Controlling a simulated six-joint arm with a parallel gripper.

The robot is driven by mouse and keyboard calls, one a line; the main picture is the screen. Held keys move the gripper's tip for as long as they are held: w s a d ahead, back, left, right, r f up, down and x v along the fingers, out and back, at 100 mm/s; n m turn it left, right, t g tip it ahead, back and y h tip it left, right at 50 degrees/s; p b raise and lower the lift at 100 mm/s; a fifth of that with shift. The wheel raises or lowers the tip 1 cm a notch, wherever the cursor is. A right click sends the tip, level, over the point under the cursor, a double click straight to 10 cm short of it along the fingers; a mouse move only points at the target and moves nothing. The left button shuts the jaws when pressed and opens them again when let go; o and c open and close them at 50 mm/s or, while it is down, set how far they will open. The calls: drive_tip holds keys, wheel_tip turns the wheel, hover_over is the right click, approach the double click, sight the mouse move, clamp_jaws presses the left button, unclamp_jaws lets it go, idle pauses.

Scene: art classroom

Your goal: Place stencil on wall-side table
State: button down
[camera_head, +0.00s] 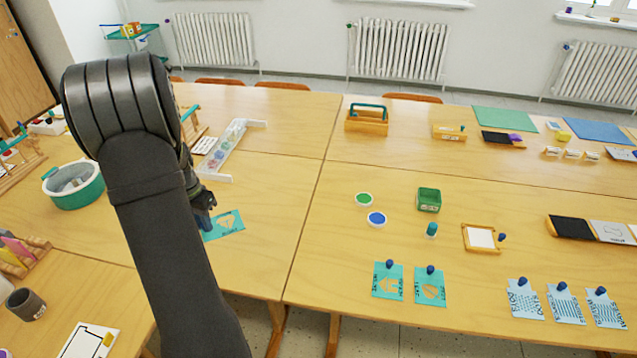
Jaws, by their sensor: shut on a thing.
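A teal stencil (229,226) with a tan cut-out is at my gripper (207,205), over the left front table. My gripper is shut on it; my arm hides part of the jaws and the stencil's left edge. I cannot tell whether the stencil touches the table top. Two similar teal stencils with blue knobs, one with a house shape (387,284) and one with a leaf shape (430,289), lie at the front of the right table. The wall-side table (285,122) stands behind, toward the radiators.
A white rack (228,150) with coloured shapes stands behind my gripper. A green-rimmed tub (72,187) is to the left. A green disc (364,199), a blue disc (377,218) and a green box (428,199) are to the right. Bare wood lies between the rack and a wooden caddy (366,122).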

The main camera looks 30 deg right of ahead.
drive_tip(key=s+d+m+y, duration=0.1)
drive_tip(key=s+d+m, duration=0.6)
drive_tip(key=d, duration=0.4)
drive_tip(key=s+d+m, duration=0.6)
drive_tip(key=s+d, duration=0.1)
drive_tip(key=d, duration=0.5)
drive_tip(key=s+d+m, duration=0.5)
drive_tip(key=s+m, duration=0.1)
drive_tip(key=s, duration=0.4)
drive_tip(key=s+d+m, duration=0.6)
drive_tip(key=s, duration=0.4)
drive_tip(key=shift+s+m+t, duration=0.3)
drive_tip(key=shift+s+t, duration=0.05)
drive_tip(key=shift+t, duration=0.05)
hover_over(349, 259)
wheel_tip(349, 259, down, 7)
drive_tip(key=shift+d+r, duration=0.1)
drive_tip(key=shift+f, duration=2.05)
drive_tip(key=shift+f, duration=0.15)
